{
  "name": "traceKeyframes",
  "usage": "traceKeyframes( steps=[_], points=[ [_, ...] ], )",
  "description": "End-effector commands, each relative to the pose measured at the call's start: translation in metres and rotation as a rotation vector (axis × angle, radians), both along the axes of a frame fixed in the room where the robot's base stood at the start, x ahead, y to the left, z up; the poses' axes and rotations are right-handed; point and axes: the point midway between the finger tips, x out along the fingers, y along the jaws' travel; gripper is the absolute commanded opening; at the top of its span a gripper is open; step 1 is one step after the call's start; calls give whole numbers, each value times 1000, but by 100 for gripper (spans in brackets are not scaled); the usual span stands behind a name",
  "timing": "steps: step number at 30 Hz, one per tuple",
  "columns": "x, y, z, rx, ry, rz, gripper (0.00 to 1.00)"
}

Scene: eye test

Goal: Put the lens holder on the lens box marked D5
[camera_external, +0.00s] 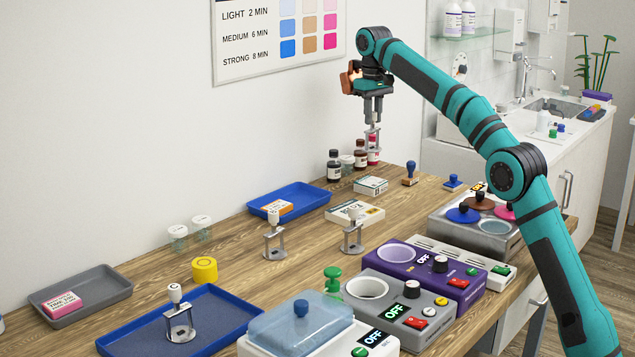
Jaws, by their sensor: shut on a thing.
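My gripper (373,117) is high over the back of the wooden table, pointing down. A larger white box (368,216) lies nearer, with dark print that I cannot read surely. I cannot tell which box is marked D5. Other lens holders stand at the table's middle (273,240), by the larger box (352,239) and in the front blue tray (180,325).
An orange-and-white box (277,208) lies in the rear blue tray (312,196). A pink box (62,304) lies in a grey tray (110,286). Dark bottles (334,167) stand near the wall. Stamps (410,175) and several devices (395,300) line the right side.

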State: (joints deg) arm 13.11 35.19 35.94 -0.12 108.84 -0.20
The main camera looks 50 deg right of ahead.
Motion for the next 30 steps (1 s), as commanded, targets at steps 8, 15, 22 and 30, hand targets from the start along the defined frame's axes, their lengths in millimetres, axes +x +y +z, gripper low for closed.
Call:
traceKeyframes(
  steps=[8, 15, 22, 30],
  points=[
    [-1, 0, -40, 1, 1, 0, 0],
    [-1, 0, -59, 1, -1, 0, 0],
    [-1, 0, -87, 1, -1, 0, 0],
    [-1, 0, -92, 1, -3, 0, 0]
  ],
)
